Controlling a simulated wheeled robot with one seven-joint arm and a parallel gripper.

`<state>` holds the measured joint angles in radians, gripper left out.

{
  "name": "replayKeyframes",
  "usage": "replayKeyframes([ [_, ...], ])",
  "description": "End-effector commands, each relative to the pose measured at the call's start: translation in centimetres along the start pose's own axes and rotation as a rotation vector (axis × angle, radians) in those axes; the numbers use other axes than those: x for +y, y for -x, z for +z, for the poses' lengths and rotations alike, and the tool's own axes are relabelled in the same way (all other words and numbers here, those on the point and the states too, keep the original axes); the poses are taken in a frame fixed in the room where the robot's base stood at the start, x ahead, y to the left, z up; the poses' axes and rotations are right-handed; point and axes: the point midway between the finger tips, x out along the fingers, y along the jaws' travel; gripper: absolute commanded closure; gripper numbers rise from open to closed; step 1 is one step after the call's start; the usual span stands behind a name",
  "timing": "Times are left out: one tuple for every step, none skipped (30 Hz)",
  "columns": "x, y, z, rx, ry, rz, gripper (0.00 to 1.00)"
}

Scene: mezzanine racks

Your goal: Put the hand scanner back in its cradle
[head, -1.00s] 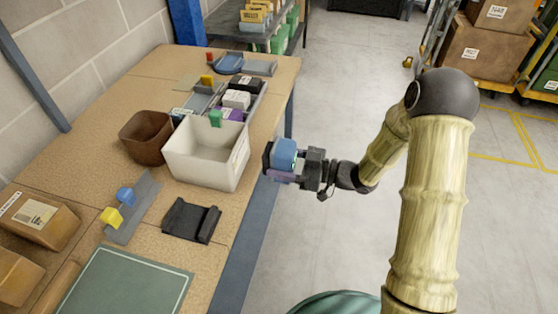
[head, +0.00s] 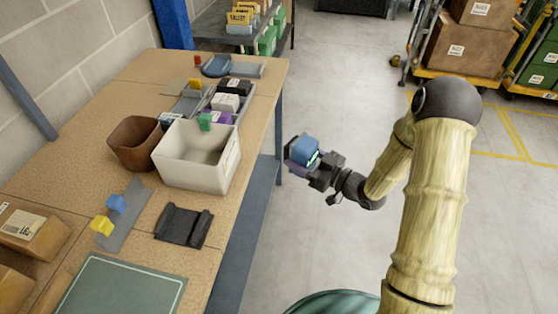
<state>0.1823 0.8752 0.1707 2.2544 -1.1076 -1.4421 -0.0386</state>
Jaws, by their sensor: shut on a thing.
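My gripper (head: 312,164) is shut on the hand scanner (head: 305,149), a small blue body with dark ends and a teal strip. The gripper holds it in the air beyond the bench's right edge, over the floor, and it looks tilted. The fingers hide part of it. A black cradle-like holder (head: 184,227) with raised sides lies empty on the bench, in front of the white bin. It stands to the left of and nearer than my gripper, well apart from the scanner.
An open white bin (head: 190,168) stands between the holder and the bench's far items, beside a brown bin (head: 134,148). A green mat (head: 118,287) lies at the near end. A grey strip with blue and yellow blocks (head: 128,215) lies left of the holder.

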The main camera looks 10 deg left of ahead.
Motion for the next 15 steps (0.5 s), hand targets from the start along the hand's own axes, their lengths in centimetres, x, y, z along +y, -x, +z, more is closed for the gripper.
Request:
replayKeyframes([
  [1.9, 1.4, 1.1, 0.0, -0.009, 0.105, 0.69],
  [3.0, 2.3, 1.7, -0.002, -0.01, 0.167, 0.69],
  [4.3, 3.4, 2.5, -0.001, -0.01, 0.246, 0.69],
  [5.2, 4.3, 3.1, -0.001, -0.01, 0.304, 0.69],
  [6.1, 5.3, 3.8, 0.0, -0.01, 0.362, 0.69],
  [7.2, 6.6, 4.6, -0.001, -0.01, 0.435, 0.69],
  [7.8, 7.5, 5.2, 0.0, -0.011, 0.486, 0.69],
  [8.5, 8.4, 5.7, 0.0, -0.01, 0.534, 0.69],
  [9.2, 9.5, 6.4, 0.0, -0.008, 0.591, 0.69],
  [9.6, 10.2, 6.8, 0.001, -0.008, 0.626, 0.69],
  [10.0, 10.9, 7.2, 0.001, -0.006, 0.657, 0.69],
  [10.3, 11.6, 7.5, 0.002, -0.006, 0.69, 0.69],
  [10.5, 11.9, 7.7, 0.004, -0.005, 0.708, 0.69],
  [10.6, 12.2, 7.9, 0.003, -0.004, 0.721, 0.69],
  [10.8, 12.5, 8.0, 0.004, -0.003, 0.734, 0.69],
])
